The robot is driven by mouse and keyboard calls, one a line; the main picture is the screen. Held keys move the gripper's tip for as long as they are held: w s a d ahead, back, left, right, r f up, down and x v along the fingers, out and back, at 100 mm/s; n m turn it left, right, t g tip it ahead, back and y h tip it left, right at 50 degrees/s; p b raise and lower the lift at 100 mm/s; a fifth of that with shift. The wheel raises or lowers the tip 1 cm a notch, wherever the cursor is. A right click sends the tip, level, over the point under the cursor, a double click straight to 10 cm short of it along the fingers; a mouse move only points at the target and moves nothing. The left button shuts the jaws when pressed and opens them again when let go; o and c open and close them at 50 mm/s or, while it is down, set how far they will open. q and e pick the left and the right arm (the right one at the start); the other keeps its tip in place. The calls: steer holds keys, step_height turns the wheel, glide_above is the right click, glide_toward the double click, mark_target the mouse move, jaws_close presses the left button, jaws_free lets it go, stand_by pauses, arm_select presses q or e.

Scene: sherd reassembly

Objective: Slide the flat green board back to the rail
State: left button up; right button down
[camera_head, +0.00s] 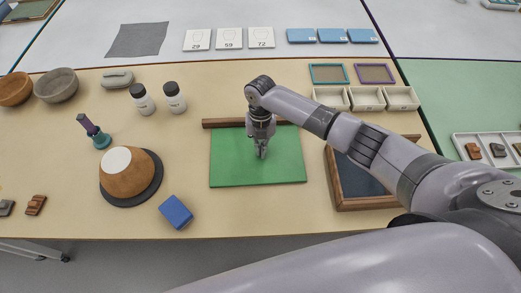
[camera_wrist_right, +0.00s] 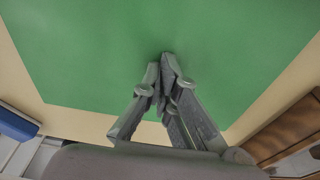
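The flat green board (camera_head: 228,165) lies on the tan table in the middle of the head view. It fills most of the right wrist view (camera_wrist_right: 80,60). The brown rail (camera_head: 222,123) runs along the board's far edge, partly hidden behind my right arm; the board's far edge looks close against it, but I cannot tell whether they touch. My right gripper (camera_head: 262,153) points down over the board's upper middle. Its fingertips (camera_wrist_right: 166,60) are together with nothing between them. I cannot tell whether they touch the board. My left gripper is not in view.
A dark tray with a wooden frame (camera_head: 340,190) stands right of the board, partly under my right arm. A blue block (camera_head: 176,212) and a brown bowl-shaped piece on a dark disc (camera_head: 128,180) lie left. White trays (camera_head: 367,98) stand at the back right.

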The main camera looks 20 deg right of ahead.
steer(key=shift+d+r+p, duration=0.3)
steer(key=shift+p, duration=0.3)
steer(key=shift+w+r, duration=0.1)
steer(key=shift+w, duration=0.1)
step_height(320, 180, up, 11)
steer(key=w, duration=0.1)
steer(key=shift+w+d, duration=0.2)
steer(key=shift+w, duration=0.1)
